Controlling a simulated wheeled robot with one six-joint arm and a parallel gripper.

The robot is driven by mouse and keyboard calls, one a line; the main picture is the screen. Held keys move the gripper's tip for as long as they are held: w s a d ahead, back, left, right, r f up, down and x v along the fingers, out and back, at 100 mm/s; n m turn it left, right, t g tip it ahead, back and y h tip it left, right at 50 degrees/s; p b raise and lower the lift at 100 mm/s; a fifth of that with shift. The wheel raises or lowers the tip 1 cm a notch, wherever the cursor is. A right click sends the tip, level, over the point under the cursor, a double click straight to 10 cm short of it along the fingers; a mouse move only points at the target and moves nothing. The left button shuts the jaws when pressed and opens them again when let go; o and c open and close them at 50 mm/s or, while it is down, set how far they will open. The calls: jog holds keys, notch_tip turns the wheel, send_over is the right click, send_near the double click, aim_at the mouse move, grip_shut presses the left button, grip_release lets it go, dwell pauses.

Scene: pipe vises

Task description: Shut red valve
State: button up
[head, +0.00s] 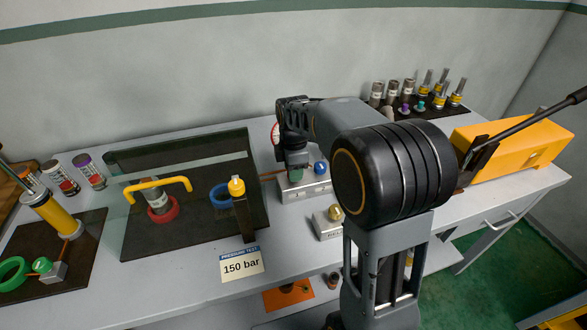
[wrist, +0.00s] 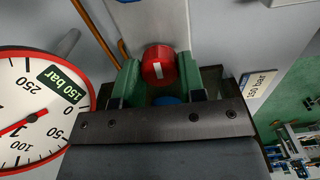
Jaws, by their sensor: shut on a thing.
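The red valve (wrist: 159,66) is a round red knob with a white stripe on its face. In the wrist view it sits between the green finger pads of my gripper (wrist: 158,82), which is shut on it. In the head view my gripper (head: 297,174) is down at the grey valve block (head: 308,190), and the red knob is hidden behind it. A blue knob (head: 320,168) stands just right of the gripper on the same block. A little blue (wrist: 167,100) also shows below the red knob in the wrist view.
A pressure gauge (wrist: 38,110) with a 150 bar tag is close left of the gripper. A small block with a brass knob (head: 336,211) stands in front. A clear-shielded vise station (head: 187,200) is left; a yellow hand pump (head: 515,148) is right.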

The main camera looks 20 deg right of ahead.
jog(key=m+p, duration=0.1)
jog(key=m, duration=0.3)
jog(key=shift+r, duration=0.1)
jog(key=m+p, duration=0.1)
jog(key=m, duration=0.3)
jog(key=m+p, duration=0.1)
jog(key=m, duration=0.4)
jog(key=shift+m+p, duration=0.3)
jog(key=shift+m, duration=2)
jog(key=o, duration=0.9)
notch_tip(320, 180, up, 14)
jog(key=shift+f+p, duration=0.15)
jog(key=shift+p, duration=0.25)
